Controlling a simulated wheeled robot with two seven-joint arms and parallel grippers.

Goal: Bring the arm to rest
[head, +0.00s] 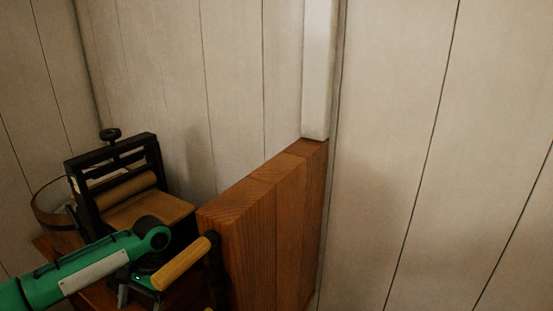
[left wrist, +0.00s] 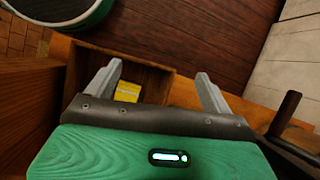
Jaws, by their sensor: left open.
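My left arm comes in from the left in the head view, and its gripper (head: 137,291) points down beside a wooden crank handle, partly hidden by the arm and the picture's bottom edge. In the left wrist view the left gripper (left wrist: 158,78) has its two grey fingers wide apart with nothing held between them. Beyond the fingers is an open wooden box or drawer (left wrist: 155,68) with a small yellow block (left wrist: 127,91) in it. I cannot tell how far below the fingers it lies. My right gripper is in neither view.
A black press (head: 115,165) with a wooden roller and a round wooden tub (head: 50,205) stand behind the arm. The pale wooden handle (head: 183,263) is close to the gripper's right. A thick wooden partition (head: 265,220) rises further right. Plank walls close the back.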

